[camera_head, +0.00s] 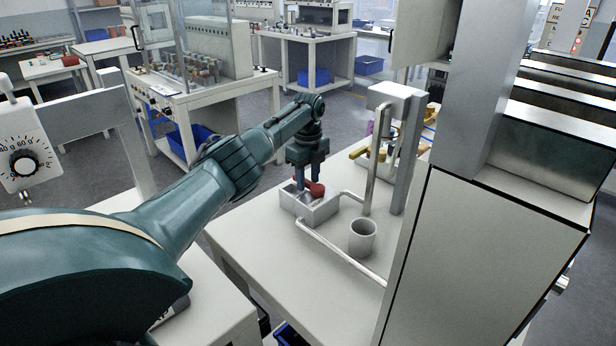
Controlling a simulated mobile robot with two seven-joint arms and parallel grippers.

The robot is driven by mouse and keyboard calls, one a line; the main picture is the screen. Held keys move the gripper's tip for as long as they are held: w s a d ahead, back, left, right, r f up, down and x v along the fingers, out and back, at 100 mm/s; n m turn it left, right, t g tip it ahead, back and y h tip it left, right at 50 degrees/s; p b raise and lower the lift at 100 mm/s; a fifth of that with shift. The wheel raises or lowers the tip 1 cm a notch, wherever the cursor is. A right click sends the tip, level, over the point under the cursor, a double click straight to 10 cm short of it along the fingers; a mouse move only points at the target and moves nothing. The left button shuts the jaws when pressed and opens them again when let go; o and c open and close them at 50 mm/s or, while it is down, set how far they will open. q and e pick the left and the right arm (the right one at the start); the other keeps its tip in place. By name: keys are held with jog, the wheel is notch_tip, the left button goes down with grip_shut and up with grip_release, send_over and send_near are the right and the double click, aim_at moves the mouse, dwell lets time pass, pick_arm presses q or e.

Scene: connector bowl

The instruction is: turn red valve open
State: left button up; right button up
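The red valve (317,190) sits on top of a small grey metal box (322,212) on the white table, with pipes running from the box. My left gripper (308,188) points down right at the valve. Its two dark fingers stand apart, and one of them comes down in front of or beside the red part. I cannot tell whether the fingers touch the valve. The lower fingertips are small and partly merge with the box. My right gripper is not in view.
A grey cup (362,238) stands on the white table (270,262) just right of the box. A vertical pipe (379,160) and a metal post (409,155) rise behind it. A tall grey cabinet (480,265) closes off the right side. The table front is clear.

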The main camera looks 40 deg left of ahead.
pick_arm(q)
grip_shut()
dwell(0.4)
